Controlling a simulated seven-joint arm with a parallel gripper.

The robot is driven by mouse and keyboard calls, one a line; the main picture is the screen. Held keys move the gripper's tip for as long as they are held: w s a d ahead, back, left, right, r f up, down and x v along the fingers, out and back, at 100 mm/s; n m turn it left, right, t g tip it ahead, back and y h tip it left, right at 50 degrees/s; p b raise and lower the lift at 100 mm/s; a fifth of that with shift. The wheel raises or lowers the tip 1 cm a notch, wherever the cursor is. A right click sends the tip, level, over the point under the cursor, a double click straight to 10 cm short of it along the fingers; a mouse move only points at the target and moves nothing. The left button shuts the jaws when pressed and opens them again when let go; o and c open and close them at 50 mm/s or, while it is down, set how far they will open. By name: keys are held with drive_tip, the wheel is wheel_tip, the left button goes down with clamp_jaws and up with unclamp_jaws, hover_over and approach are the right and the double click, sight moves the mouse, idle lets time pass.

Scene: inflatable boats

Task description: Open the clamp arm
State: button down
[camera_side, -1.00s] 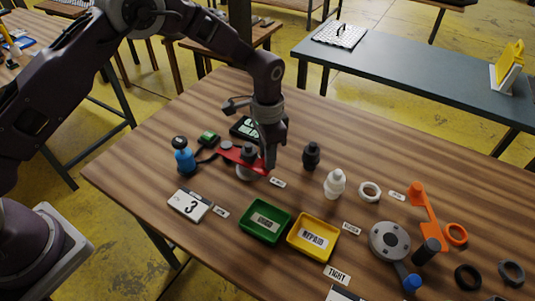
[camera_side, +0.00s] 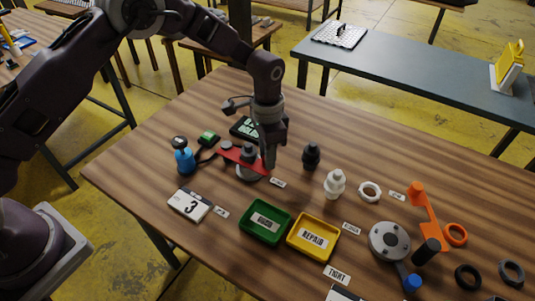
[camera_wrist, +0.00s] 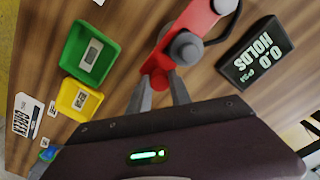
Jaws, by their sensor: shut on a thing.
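The red clamp arm (camera_side: 234,155) lies low across a round grey clamp base (camera_side: 247,174) on the table, left of centre in the side view. A grey knob (camera_side: 249,149) stands on it. My gripper (camera_side: 269,168) points down at the right end of the arm. In the wrist view, the two fingers of my gripper (camera_wrist: 160,86) stand on either side of the near end of the red clamp arm (camera_wrist: 176,40), shut on it. The finger tips partly hide that end.
A green tray (camera_side: 264,240) and a yellow tray (camera_side: 293,255) stand in front. A blue bottle (camera_side: 184,163) is left of the clamp. A dark display box (camera_wrist: 256,53) sits close behind it. Black (camera_side: 311,156) and white (camera_side: 334,184) fittings stand to the right.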

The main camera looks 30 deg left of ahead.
drive_tip(key=shift+s, duration=0.1)
drive_tip(key=shift+s+a+m, duration=0.2)
drive_tip(key=shift+s+m, duration=1.2)
drive_tip(key=shift+s, duration=0.15)
drive_tip(key=shift+s+a+m, duration=0.4)
drive_tip(key=shift+s+m, duration=0.45)
drive_tip(key=shift+s+a+m, duration=0.35)
drive_tip(key=shift+s+m, duration=0.5)
drive_tip(key=shift+s+a+m, duration=1)
drive_tip(key=shift+s+m, duration=0.3)
drive_tip(key=shift+m, duration=0.1)
drive_tip(key=shift+s+a+m, duration=0.45)
drive_tip(key=shift+a+m, duration=0.2)
drive_tip(key=shift+m, duration=0.05)
drive_tip(key=shift+s+a+m, duration=0.45)
drive_tip(key=shift+a+m, duration=0.2)
drive_tip(key=shift+m, duration=0.05)
drive_tip(key=shift+s+a, duration=0.1)
drive_tip(key=shift+a, duration=0.05)
drive_tip(key=c, duration=1.2)
unclamp_jaws()
drive_tip(key=shift+o, duration=0.2)
